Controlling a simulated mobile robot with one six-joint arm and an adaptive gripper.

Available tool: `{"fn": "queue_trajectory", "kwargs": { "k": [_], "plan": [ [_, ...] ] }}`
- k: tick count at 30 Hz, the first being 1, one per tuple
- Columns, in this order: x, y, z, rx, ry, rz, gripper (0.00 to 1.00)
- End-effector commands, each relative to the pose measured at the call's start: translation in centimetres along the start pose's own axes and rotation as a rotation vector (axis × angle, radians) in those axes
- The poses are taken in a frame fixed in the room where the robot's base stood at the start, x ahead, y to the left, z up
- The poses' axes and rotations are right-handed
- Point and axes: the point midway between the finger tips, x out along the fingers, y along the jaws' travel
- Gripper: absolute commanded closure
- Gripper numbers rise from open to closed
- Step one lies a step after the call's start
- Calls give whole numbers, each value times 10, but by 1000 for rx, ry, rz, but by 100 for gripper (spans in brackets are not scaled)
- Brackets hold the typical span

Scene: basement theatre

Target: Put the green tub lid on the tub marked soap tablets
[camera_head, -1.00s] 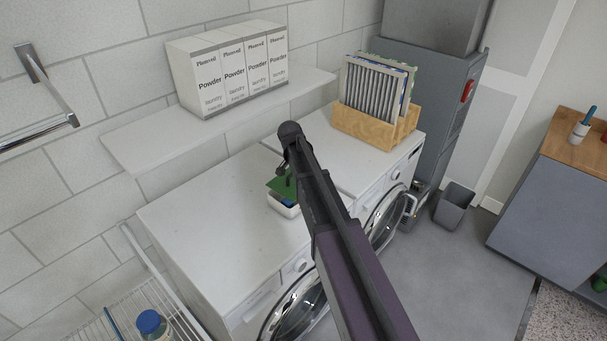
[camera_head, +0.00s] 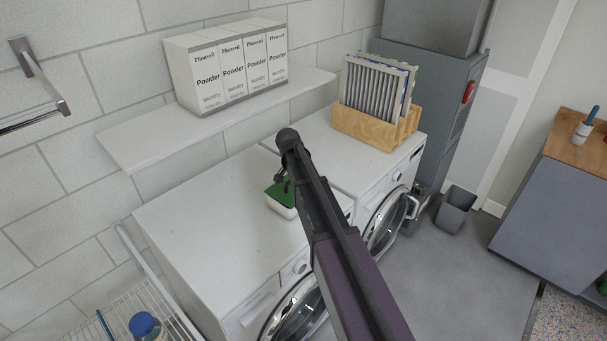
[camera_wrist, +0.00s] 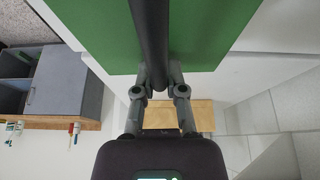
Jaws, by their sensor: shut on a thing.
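The green lid (camera_head: 278,191) lies over the top of a small white tub (camera_head: 281,209) on a white washing machine. The lid looks close to level with the tub's rim. I cannot tell whether it is fully seated, as my arm hides its right part. No marking on the tub can be read. My gripper (camera_head: 284,178) is shut on the lid from above, mostly hidden behind my arm. In the wrist view the lid (camera_wrist: 90,30) fills the top, and my gripper (camera_wrist: 159,78) reaches to it.
The washing machine top (camera_head: 205,230) is clear left of the tub. A wooden rack (camera_head: 362,126) with upright panels stands behind on the neighbouring machine. A wall shelf (camera_head: 150,145) with powder boxes (camera_head: 230,68) overhangs the back. A wire rack (camera_head: 110,325) is front left.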

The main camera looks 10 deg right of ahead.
Motion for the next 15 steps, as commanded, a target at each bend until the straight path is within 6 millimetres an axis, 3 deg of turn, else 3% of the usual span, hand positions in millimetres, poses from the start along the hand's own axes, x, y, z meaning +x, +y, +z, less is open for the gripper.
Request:
{"fn": "queue_trajectory", "kwargs": {
  "k": [3,4,7,15],
  "plan": [
    [4,0,2,-1,0,0,100],
    [3,0,2,-1,0,0,79],
    [2,0,1,-1,0,-1,50],
    [2,0,1,-1,0,0,50]
  ]
}}
